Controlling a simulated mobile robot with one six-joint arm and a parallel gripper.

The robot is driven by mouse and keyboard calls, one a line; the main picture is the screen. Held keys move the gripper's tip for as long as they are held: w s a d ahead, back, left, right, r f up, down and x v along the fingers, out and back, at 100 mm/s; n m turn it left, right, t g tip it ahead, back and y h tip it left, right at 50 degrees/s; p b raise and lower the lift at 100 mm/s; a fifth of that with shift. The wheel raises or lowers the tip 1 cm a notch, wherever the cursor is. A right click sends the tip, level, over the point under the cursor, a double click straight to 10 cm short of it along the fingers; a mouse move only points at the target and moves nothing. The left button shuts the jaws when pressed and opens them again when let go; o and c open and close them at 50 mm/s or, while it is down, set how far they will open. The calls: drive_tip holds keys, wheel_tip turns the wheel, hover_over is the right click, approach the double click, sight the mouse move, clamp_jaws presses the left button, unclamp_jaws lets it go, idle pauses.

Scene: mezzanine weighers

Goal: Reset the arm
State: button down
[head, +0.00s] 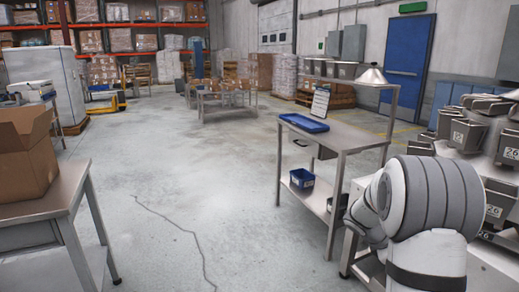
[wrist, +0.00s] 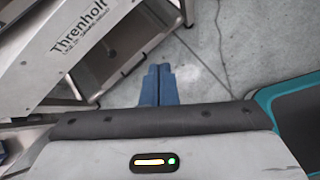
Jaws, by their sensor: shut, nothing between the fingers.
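My gripper shows in the wrist view (wrist: 158,84), with two blue fingers pressed together and nothing between them. It points down over the grey concrete floor, beside a metal frame marked "Threnholt" (wrist: 90,40). In the head view my white and grey arm is folded at the lower right, and the gripper itself is hidden there.
A steel workbench (head: 345,136) with a blue tray (head: 304,123) stands close to my arm. Weigher buckets (head: 465,135) crowd the right edge. A steel table (head: 40,208) with an open cardboard box (head: 28,160) stands at the left. The middle floor (head: 190,165) is clear.

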drive_tip(key=s+a+r+m+t+y+p, duration=0.1)
drive_tip(key=s+a+r+m+y+p, duration=0.3)
drive_tip(key=s+a+r, duration=0.6)
drive_tip(key=s+a+r+m+t+y+p, duration=0.1)
drive_tip(key=s+a+r+m+y+p, duration=0.4)
drive_tip(key=s+a, duration=0.8)
wheel_tip(320, 180, up, 5)
drive_tip(key=a+m+p, duration=0.3)
drive_tip(key=m, duration=0.2)
drive_tip(key=shift+m+t, duration=0.4)
drive_tip(key=shift+r, duration=0.1)
